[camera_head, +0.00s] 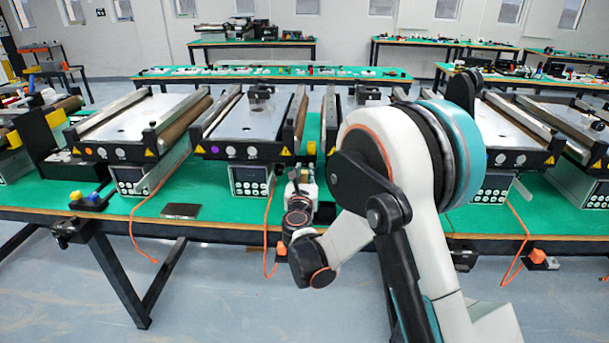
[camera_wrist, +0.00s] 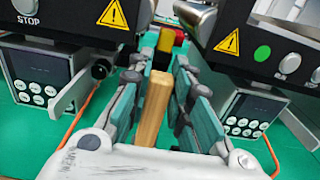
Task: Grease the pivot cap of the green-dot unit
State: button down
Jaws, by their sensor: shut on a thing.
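The green dot (camera_wrist: 262,53) is on the black front of the unit at the right in the wrist view, beside a warning triangle. My gripper (camera_wrist: 160,85) has its teal fingers shut on a wooden-handled tool (camera_wrist: 153,110); its far end is unclear. In the head view my gripper (camera_head: 299,180) is above the green bench between the purple-dot unit (camera_head: 240,147) and the unit behind my arm. I cannot make out the pivot cap of the green-dot unit. In the head view my arm covers most of that area.
An orange cable (camera_wrist: 75,118) hangs at the left one. Yellow and red items (camera_wrist: 166,40) show beyond the fingers. A dark flat plate (camera_head: 181,210) lies on the bench, with clear green surface around it.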

jog(key=shift+r+p, duration=1.8)
jog(key=shift+r, duration=1.6)
